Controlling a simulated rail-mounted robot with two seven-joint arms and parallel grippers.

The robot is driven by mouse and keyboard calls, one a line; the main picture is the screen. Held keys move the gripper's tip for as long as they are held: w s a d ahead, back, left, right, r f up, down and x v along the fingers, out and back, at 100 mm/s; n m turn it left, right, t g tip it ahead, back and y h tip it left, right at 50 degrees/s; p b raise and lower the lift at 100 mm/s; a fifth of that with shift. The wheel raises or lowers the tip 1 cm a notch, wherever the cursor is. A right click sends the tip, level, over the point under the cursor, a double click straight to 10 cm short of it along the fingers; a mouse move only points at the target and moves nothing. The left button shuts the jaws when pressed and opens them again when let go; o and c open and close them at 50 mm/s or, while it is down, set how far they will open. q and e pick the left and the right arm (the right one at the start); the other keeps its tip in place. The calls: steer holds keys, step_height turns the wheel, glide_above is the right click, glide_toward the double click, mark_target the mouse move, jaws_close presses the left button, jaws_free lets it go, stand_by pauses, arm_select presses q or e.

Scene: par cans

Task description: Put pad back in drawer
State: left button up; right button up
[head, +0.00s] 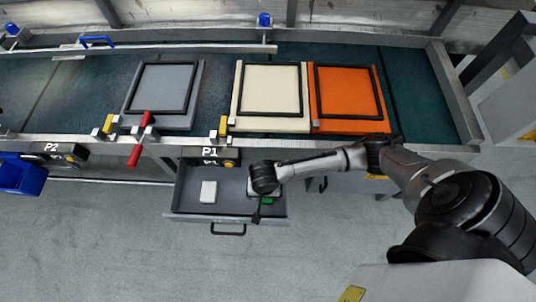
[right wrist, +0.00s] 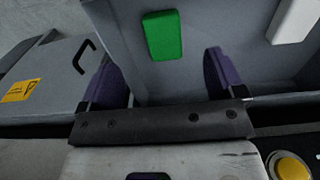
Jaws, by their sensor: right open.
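The drawer (head: 228,204) under the P1 label is pulled out. A white pad (head: 208,191) lies in its left part. A green pad (head: 267,202) is in its right part, partly hidden by my right gripper (head: 258,208). In the right wrist view the green pad (right wrist: 162,36) lies flat on the grey drawer floor (right wrist: 215,25), beyond and between the spread purple fingers. The fingers appear apart from it, and nothing is between them. The white pad (right wrist: 295,20) shows at the top right. My left gripper is out of view.
Above the drawer, a conveyor (head: 60,95) carries grey (head: 165,88), cream (head: 270,90) and orange (head: 348,92) framed panels. Red-handled clamps (head: 135,155) stick out at its front edge. A blue bin (head: 22,176) hangs at left. The floor before the drawer is clear.

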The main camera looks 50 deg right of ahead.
steer(key=shift+r, duration=0.25)
steer(key=s+a+r+n+t+y, duration=0.2)
steer(key=s+a+r+n+y, duration=0.1)
steer(key=s+a+r+n, duration=0.25)
steer(key=s+d+r+n+t+h, duration=0.1)
steer(key=s+d+r+n+h, duration=0.1)
steer(key=s+d+n, duration=0.4)
steer(key=shift+s+d+t+h, duration=0.3)
steer(key=shift+s+d+h, duration=0.1)
steer(key=shift+s+d, duration=0.25)
steer(key=shift+a+r+n, duration=0.15)
steer(key=shift+n, duration=0.1)
